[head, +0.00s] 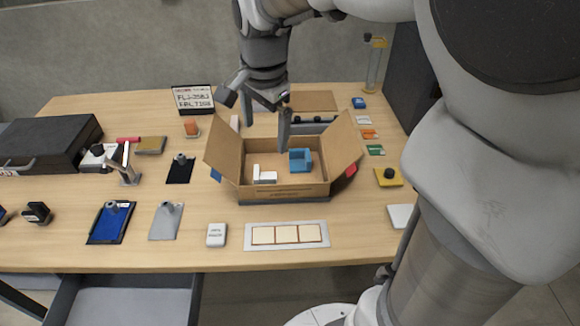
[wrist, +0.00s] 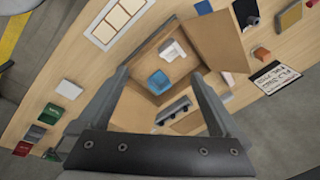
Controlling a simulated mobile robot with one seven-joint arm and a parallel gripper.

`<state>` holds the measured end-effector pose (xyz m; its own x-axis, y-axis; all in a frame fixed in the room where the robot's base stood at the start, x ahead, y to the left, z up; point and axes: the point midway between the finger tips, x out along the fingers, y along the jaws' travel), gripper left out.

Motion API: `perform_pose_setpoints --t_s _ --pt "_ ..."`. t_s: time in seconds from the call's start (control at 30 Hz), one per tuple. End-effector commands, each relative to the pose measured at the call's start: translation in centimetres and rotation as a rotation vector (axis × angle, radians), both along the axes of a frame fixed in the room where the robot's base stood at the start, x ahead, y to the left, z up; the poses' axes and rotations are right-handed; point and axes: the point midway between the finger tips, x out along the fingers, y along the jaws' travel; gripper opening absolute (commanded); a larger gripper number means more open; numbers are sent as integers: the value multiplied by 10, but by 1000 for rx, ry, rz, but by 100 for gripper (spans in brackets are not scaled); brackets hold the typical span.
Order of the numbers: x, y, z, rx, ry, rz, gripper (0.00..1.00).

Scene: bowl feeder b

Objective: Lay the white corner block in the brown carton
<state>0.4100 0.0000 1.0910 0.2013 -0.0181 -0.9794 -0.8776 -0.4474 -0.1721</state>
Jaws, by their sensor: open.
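The brown carton (head: 285,193) stands open on the table with its flaps spread; it also shows in the wrist view (wrist: 192,76). The white corner block (head: 264,177) lies inside the carton at the left of its floor, and the wrist view shows it too (wrist: 172,51). A blue corner block (head: 300,160) sits in the carton to its right, and appears in the wrist view (wrist: 158,82). My gripper (head: 256,105) is open and empty, above and behind the carton. In the wrist view its fingers (wrist: 158,82) are spread wide, apart from both blocks.
A grey part with dark holes (head: 314,121) lies behind the carton. A tray with three light squares (head: 286,235) lies in front. A black case (head: 45,145) stands far left, a sign (head: 194,98) at the back. Small coloured items line the right side.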

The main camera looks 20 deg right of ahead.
Motion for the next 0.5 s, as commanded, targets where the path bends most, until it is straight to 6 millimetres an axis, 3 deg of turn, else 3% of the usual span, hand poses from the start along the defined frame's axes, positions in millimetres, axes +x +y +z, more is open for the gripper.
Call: perform_pose_setpoints --t_s 0.2,0.5 --pt "-64 1 26 -101 -102 383 100" --pt "-138 0 28 -279 -212 855 100"
